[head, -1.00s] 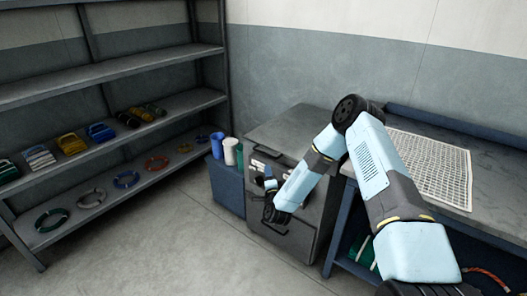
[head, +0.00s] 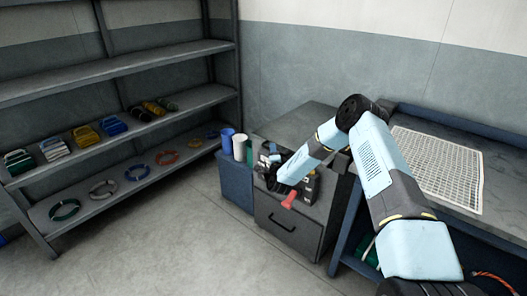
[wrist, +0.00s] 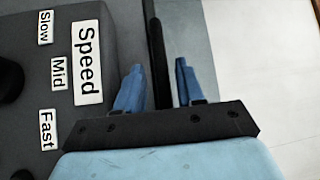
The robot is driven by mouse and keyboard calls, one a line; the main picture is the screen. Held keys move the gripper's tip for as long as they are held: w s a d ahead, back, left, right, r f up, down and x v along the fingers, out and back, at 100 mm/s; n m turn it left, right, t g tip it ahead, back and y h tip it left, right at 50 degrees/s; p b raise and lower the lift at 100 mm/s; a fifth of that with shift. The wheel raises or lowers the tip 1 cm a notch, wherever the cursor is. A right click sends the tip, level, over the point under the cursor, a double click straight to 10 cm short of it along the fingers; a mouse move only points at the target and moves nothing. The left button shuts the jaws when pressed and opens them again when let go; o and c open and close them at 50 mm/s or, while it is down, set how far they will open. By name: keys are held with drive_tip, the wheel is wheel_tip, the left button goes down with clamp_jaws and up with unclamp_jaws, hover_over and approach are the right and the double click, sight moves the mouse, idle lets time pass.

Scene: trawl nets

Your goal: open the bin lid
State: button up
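The head view shows a dark blue open-topped bin (head: 236,184) left of a grey cabinet, with rolls standing in it. I cannot make out a separate bin lid. The grey cabinet (head: 287,222) has a control panel on its upper front and a drawer-like lower front with a dark handle (head: 282,222). My gripper (head: 267,150) is at the cabinet's upper left front, small and partly hidden by my arm. In the wrist view my gripper's two blue fingers (wrist: 158,82) stand apart. A dark vertical edge (wrist: 156,50) shows between them; I see no contact with it.
The panel's "Speed" label (wrist: 88,52) is left of the fingers. A red knob or lever (head: 290,198) sticks out from the panel. A workbench (head: 500,165) with a white mesh (head: 437,168) stands right. Shelves (head: 120,125) stand left. The floor (head: 170,240) in front is clear.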

drive_tip(key=shift+w+r, duration=0.1)
drive_tip(key=shift+w, duration=0.35)
clamp_jaws()
idle(0.3)
